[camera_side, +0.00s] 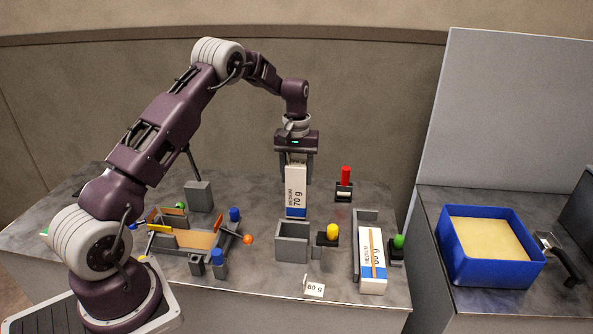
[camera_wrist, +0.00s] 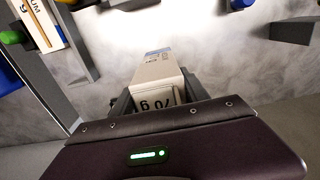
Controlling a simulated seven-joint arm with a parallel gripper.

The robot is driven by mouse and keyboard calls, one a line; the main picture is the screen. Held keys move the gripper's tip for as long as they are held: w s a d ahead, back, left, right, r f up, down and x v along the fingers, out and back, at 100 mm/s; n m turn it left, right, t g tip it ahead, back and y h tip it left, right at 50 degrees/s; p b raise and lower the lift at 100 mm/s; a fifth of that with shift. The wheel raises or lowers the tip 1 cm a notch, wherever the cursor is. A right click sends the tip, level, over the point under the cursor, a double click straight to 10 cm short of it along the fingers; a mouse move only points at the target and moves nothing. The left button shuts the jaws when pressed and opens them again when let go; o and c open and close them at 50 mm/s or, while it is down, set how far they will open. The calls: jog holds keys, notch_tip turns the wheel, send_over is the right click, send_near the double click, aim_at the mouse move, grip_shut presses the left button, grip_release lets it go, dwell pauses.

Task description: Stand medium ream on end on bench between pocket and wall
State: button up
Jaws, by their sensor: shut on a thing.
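The medium ream (camera_side: 296,195), white with a blue lower band and marked "MEDIUM 70 g", stands upright behind the grey open-topped pocket (camera_side: 292,243). My gripper (camera_side: 296,160) points down and is shut on the ream's upper part. The ream also shows between the fingers in the wrist view (camera_wrist: 158,77). Its lower end is close to the bench (camera_side: 255,200), just behind the pocket's back rim; I cannot tell whether it touches. The wall (camera_side: 340,110) rises behind the bench, with a gap between it and the ream.
A red-topped post (camera_side: 345,178) stands right of the held ream, a yellow knob (camera_side: 332,232) beside the pocket. A blue bin (camera_side: 487,250) stands on the right bench.

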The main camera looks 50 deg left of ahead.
aim_at(297, 162)
jog(key=o, duration=1.6)
jog(key=shift+o, duration=0.2)
jog(key=shift+r, duration=0.15)
notch_tip(297, 162, up, 7)
jog(key=shift+f, duration=0.1)
